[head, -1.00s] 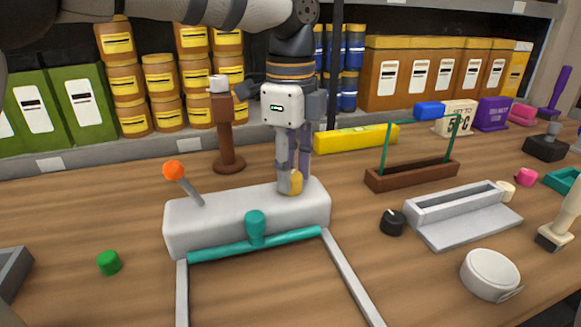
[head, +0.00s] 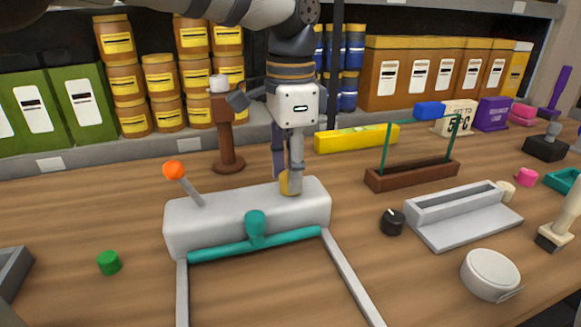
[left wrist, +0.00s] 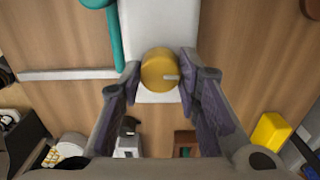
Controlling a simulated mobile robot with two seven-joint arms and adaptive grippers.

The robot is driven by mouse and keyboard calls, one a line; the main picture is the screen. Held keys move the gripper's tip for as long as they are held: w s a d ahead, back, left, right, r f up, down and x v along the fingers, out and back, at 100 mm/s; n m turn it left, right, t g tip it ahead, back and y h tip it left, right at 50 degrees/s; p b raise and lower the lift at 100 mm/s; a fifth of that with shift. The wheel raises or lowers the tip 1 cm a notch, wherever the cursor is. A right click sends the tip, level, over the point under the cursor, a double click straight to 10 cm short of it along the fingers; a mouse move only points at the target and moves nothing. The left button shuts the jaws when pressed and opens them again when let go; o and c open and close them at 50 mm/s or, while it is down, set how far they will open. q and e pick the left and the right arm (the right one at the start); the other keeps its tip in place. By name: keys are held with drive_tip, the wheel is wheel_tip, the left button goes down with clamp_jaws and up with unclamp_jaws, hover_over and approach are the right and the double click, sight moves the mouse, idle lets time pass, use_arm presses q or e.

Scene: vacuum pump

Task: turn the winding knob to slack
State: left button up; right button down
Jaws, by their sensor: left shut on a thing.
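The vacuum pump is a pale grey block (head: 215,222) in the head view, with an orange-tipped lever (head: 174,171) on its left end and a teal bar (head: 254,244) along its front. A yellow winding knob (head: 285,186) sits on its right end. In the left wrist view the round knob (left wrist: 155,78) shows a pale pointer line that points right. My left gripper (head: 289,184) points down from above and is shut on the knob, with one finger on either side. In the head view a finger partly hides the knob. My right gripper is not in view.
A brown post (head: 225,130) stands just behind the pump, close to my left gripper. A black knob (head: 391,222), a grey tray (head: 470,228) and a brown rack (head: 412,175) stand to the right. A green button (head: 109,262) lies at left. Open wood lies around the pump.

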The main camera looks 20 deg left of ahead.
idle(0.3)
use_arm(q)
drive_tip(key=o, duration=1.1)
drive_tip(key=shift+o, duration=0.2)
wheel_tip(320, 180, up, 12)
